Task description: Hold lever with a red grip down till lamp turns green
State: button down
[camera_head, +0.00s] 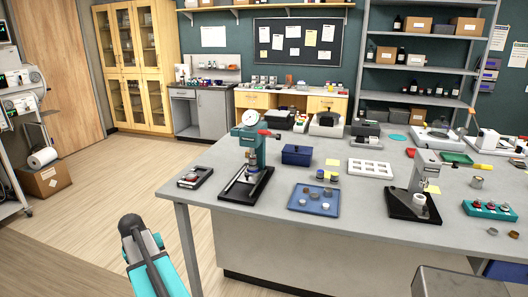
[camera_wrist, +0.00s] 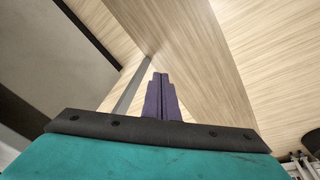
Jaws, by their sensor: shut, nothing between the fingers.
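A teal bench press (camera_head: 251,150) with a round white dial (camera_head: 250,117) stands upright on a black base near the left end of the grey table. A lever with a red grip (camera_head: 265,132) sticks out from its upper part to the right. I cannot make out a lamp or its colour. My gripper (camera_wrist: 160,77) shows in the wrist view as purple fingers closed together with nothing between them. It points at the wooden floor, away from the lever. In the head view my teal arm (camera_head: 150,262) is low in front, left of the table, clear of the press.
Beside the press lie a small dark tray (camera_head: 195,177), a blue box (camera_head: 297,155) and a blue tray (camera_head: 314,200) with small parts. A second grey stand (camera_head: 424,178) is further right.

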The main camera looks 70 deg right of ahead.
jog(key=s+d+r+m+t+h+b, duration=0.15)
jog(key=s+d+r, duration=0.25)
jog(key=d+r, duration=0.85)
jog(key=s+d+r+m+g+h+p, duration=0.1)
jog(key=s+d+r+m+h, duration=0.3)
jog(key=d+r, duration=0.85)
jog(key=s+d+r+m, duration=0.1)
jog(key=s+d+r, duration=0.1)
jog(key=s+r, duration=0.5)
jog(key=s+d+r+m+h+b, duration=0.1)
jog(key=s+d+r, duration=0.1)
jog(key=s+r, duration=0.5)
jog(key=s+d+r+m+h, duration=0.1)
jog(key=s+r, duration=0.6)
jog(key=r, duration=0.9)
jog(key=shift+s+d+r+m+g, duration=0.3)
jog(key=shift+d+r+m+g, duration=0.1)
jog(key=shift+m+g, duration=0.05)
jog(key=shift+d+f, duration=0.1)
